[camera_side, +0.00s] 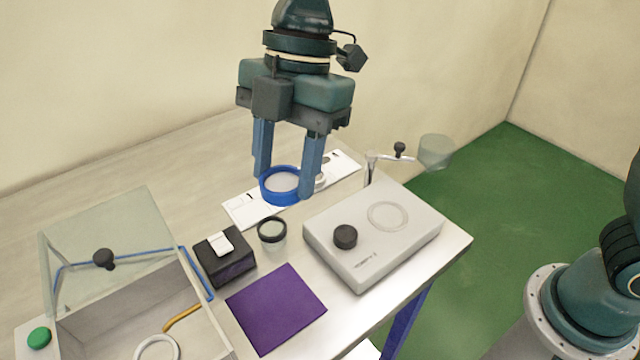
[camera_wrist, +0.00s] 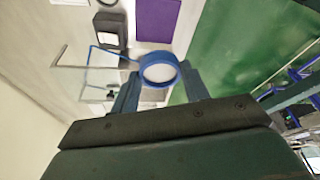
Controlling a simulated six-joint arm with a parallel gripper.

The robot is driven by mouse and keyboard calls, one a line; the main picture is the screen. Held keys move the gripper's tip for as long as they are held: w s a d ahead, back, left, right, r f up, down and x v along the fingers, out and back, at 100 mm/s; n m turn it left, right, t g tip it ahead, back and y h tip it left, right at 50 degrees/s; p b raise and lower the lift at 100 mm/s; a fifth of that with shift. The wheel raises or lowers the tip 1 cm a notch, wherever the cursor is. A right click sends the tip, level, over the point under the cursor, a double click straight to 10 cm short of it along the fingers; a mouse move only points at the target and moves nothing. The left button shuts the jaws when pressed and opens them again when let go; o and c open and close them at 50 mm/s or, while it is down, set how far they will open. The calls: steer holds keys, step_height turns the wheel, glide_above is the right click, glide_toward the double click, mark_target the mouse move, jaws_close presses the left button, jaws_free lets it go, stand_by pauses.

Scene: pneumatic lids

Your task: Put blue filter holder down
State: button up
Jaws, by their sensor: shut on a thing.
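The blue filter holder (camera_side: 281,186) is a blue ring with a pale disc inside. My gripper (camera_side: 284,188) is shut on it, with one finger on each side, and holds it level over the white plate on the table. In the side view I cannot tell how high it hangs above the plate. In the wrist view the blue filter holder (camera_wrist: 159,71) sits between the two fingertips of my gripper (camera_wrist: 158,82).
A white plate (camera_side: 240,211), a black-rimmed jar (camera_side: 271,231), a black box (camera_side: 224,261), a purple mat (camera_side: 275,307) and a grey device (camera_side: 385,240) with a knob stand nearby. A clear-lidded box (camera_side: 110,250) is at left. The table's right edge drops to green floor.

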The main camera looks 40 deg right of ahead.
steer(key=w+d+r, duration=0.1)
steer(key=d+r, duration=0.1)
steer(key=d, duration=0.7)
steer(key=r, duration=0.1)
glide_above(387, 217)
steer(key=d, duration=0.1)
steer(key=shift+w, duration=0.2)
step_height(387, 217, down, 16)
steer(key=shift+r, duration=0.1)
steer(key=shift+f, duration=2.1)
steer(key=shift+f, duration=0.1)
